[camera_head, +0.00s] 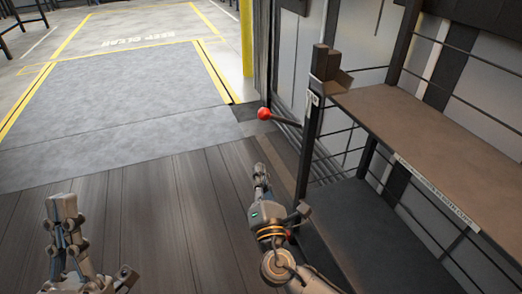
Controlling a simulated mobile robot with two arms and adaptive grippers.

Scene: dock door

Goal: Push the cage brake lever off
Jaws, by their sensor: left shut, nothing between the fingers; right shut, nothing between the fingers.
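The brake lever (287,121) is a dark rod with a red ball knob (264,114). It sticks out to the left from the corner post (309,140) of the cage (360,215). My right gripper (259,170) is shut and empty. In the picture it lies below the red knob, with a gap between them. My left gripper (62,200) is shut and empty at the lower left, over the wooden floor and well away from the lever. Nothing covers the knob.
The cage has a brown shelf (415,125) and a dark lower deck at the right. A yellow post (247,40) stands beyond the lever. The wooden floor (160,205) is clear, and a grey plate (120,90) with yellow lines lies ahead.

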